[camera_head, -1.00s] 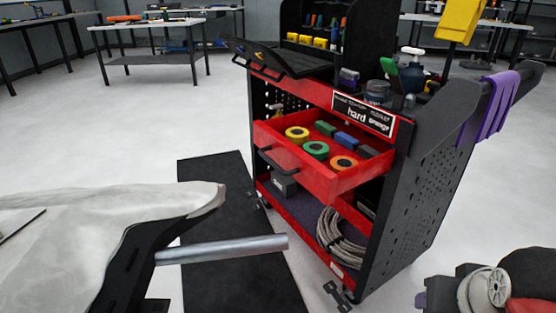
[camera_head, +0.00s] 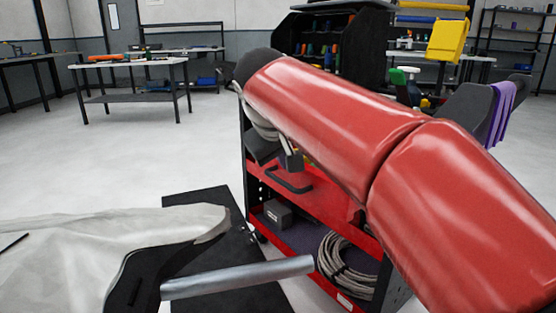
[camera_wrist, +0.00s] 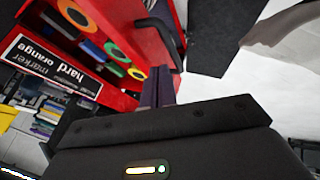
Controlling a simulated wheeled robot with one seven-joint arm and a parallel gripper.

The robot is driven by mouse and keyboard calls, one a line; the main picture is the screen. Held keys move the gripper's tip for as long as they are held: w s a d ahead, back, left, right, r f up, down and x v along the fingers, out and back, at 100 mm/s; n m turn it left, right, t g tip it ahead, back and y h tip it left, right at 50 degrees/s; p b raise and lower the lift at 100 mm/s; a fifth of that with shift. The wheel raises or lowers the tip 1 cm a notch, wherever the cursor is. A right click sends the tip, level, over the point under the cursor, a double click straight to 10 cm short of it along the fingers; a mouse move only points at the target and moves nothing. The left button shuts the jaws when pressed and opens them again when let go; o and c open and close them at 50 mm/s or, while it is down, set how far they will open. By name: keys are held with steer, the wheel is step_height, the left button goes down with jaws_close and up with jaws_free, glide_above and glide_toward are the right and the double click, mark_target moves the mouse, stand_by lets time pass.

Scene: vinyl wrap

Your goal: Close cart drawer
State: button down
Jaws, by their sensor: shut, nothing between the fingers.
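The black and red cart (camera_head: 383,285) stands right of centre in the head view, mostly behind my red arm. Its red drawer (camera_head: 325,195) is pulled out, with a black handle (camera_head: 288,183) on its front. In the wrist view the open drawer (camera_wrist: 118,62) holds coloured tape rolls, and its handle (camera_wrist: 157,40) shows above my fingers. My gripper (camera_wrist: 158,88) is shut and empty, close to the drawer front by the handle. In the head view my gripper (camera_head: 292,161) is just above the handle. I cannot tell whether it touches the drawer.
A lower shelf holds a coiled cable (camera_head: 345,268) and a dark box (camera_head: 278,213). A black mat (camera_head: 215,195), a metal tube (camera_head: 238,277) and pale sheeting (camera_head: 110,245) lie in front. A purple cloth (camera_head: 502,110) hangs at right. Floor at left is clear.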

mark_target(292, 182)
steer(key=b+x, duration=0.1)
steer(key=x, duration=0.5)
steer(key=shift+w+f, duration=0.15)
steer(key=shift+f, duration=0.1)
steer(key=shift+d, duration=0.1)
